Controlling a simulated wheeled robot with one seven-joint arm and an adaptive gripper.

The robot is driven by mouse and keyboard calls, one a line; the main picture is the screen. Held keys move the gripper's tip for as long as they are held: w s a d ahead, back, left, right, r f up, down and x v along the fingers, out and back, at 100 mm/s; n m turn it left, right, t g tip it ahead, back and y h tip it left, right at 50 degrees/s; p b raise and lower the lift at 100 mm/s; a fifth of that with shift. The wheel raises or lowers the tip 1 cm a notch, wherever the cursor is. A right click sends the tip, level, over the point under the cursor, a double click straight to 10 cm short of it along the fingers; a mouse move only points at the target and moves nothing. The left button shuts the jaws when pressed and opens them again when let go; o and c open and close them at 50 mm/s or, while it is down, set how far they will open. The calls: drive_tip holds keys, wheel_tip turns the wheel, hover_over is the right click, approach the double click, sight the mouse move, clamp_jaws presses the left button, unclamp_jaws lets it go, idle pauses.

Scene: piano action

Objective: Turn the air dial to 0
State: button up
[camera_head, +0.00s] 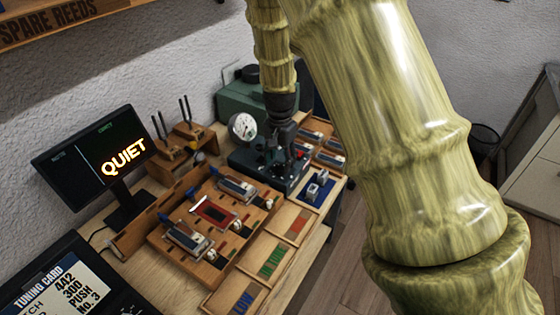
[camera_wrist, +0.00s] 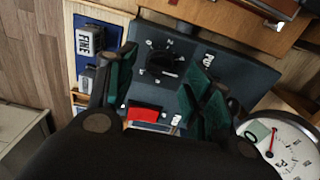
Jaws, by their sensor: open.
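The air dial (camera_wrist: 165,64) is a dark round knob with white marks around it, on the blue-grey top of a box (camera_wrist: 232,68). It sits between my fingers in the wrist view; I cannot tell whether they touch it, nor read its setting. My gripper (camera_wrist: 162,66) is open, with green pads on either side of the dial. In the head view my gripper (camera_head: 277,153) points down over the dark box (camera_head: 247,160) and hides the dial. A round white gauge (camera_head: 243,126) stands beside the box; it also shows in the wrist view (camera_wrist: 290,148), with a red needle.
A red piece (camera_wrist: 145,114) and a small white lever (camera_wrist: 176,120) are on the box near the dial. A wooden tray (camera_head: 160,243) with reed parts lies in front. A screen (camera_head: 95,155) reads QUIET. Blocks in a blue compartment (camera_head: 318,190) flank the box.

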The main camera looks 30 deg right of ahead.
drive_tip(key=shift+f, duration=0.95)
drive_tip(key=c, duration=1)
